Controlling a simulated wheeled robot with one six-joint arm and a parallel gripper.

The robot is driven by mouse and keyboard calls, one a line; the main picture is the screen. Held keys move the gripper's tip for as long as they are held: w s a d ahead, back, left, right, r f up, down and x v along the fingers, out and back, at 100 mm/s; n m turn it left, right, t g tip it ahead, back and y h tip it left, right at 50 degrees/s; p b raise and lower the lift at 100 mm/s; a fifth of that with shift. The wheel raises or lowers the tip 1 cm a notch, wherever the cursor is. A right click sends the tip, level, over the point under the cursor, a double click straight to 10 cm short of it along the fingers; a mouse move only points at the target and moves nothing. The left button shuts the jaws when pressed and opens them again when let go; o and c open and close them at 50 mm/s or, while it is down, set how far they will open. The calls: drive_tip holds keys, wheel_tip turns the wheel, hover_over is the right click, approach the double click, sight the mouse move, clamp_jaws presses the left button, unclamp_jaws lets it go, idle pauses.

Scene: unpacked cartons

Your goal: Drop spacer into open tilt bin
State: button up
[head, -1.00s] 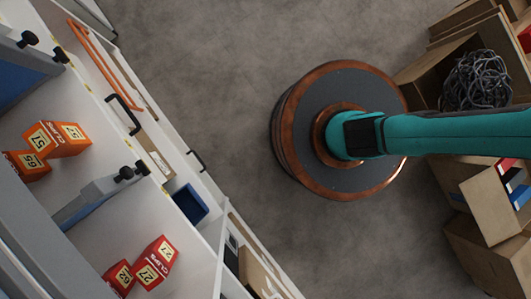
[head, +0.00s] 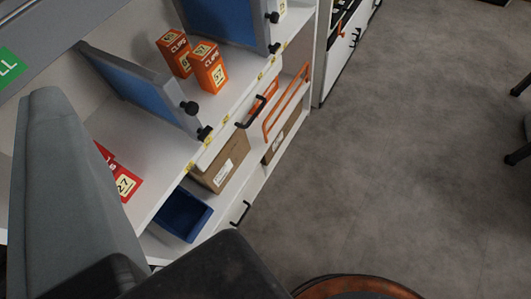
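No spacer can be made out. A dark blue bin (head: 183,214) sits low in the white shelf unit, left of centre, below the shelf with the red boxes; its open top faces up and I cannot see whether anything is in it. I cannot tell if it is the tilt bin. My gripper's fingers cannot be made out in this view, nor anything held by them.
Orange CLIPS boxes (head: 208,67) and red boxes (head: 125,184) stand on the shelf between blue-grey dividers (head: 140,85) with black knobs. A cardboard box (head: 221,160) is below. A large grey shape (head: 65,180) fills the left foreground.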

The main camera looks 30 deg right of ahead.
drive_tip(key=s+f+n, duration=0.1)
drive_tip(key=f, duration=0.1)
drive_tip(key=s+f+n+t, duration=0.1)
drive_tip(key=s+f+n, duration=0.1)
drive_tip(key=shift+a, duration=0.15)
